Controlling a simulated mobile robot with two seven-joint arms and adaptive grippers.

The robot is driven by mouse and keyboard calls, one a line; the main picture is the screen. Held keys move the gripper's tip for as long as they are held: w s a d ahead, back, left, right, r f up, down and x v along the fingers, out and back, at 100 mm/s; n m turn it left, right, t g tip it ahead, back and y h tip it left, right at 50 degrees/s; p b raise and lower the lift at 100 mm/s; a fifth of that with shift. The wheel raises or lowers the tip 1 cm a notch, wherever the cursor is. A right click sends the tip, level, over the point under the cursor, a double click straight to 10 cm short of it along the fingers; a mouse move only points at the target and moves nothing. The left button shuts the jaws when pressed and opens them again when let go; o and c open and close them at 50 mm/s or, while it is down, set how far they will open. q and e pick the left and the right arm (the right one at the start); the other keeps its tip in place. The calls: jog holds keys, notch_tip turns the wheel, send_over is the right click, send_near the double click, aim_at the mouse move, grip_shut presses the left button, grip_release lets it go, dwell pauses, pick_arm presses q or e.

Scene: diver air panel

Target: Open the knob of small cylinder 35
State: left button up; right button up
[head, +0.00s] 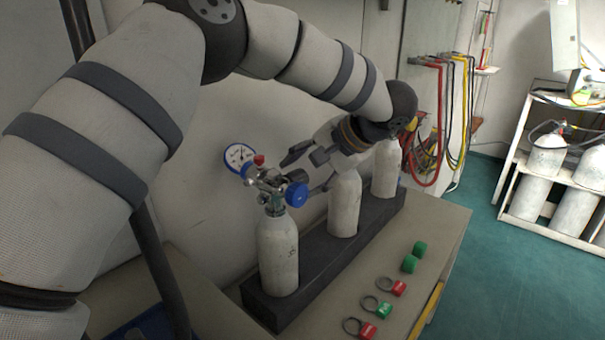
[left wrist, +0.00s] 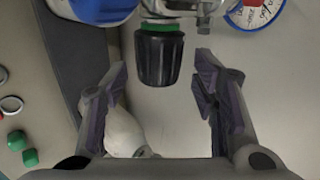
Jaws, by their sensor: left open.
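The small cylinder (head: 278,255) at the near end of the black rack is white and upright, with a faint dark marking too small to read. Its metal valve (head: 268,184) carries a blue knob (head: 297,194), a small red part (head: 259,160) and a round gauge (head: 239,157). A black knob with a green ring (left wrist: 158,58) shows at the top middle of the left wrist view. My left gripper (head: 306,170) is open beside the valve. In the left wrist view its fingers stand either side of the black knob, with gaps on both sides and no visible contact.
Two more white cylinders (head: 344,205) (head: 385,168) stand in the black rack (head: 325,262), close under my left arm. Green caps (head: 409,264) and ringed red and green tags (head: 368,330) lie on the bench. The wall is close behind. A cylinder shelf (head: 522,213) stands right.

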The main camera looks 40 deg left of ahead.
pick_arm(q)
jog(key=shift+a+f, duration=0.2)
jog(key=shift+f, duration=0.05)
jog(key=shift+c, duration=0.5)
jog(key=c, duration=1.1)
jog(key=shift+o, duration=0.2)
jog(key=y, duration=0.4)
jog(key=shift+d+f+y, duration=0.2)
jog(key=shift+f+y, duration=0.15)
jog(key=shift+y, duration=0.05)
jog(key=shift+y+b, duration=0.4)
jog(key=shift+y, duration=0.5)
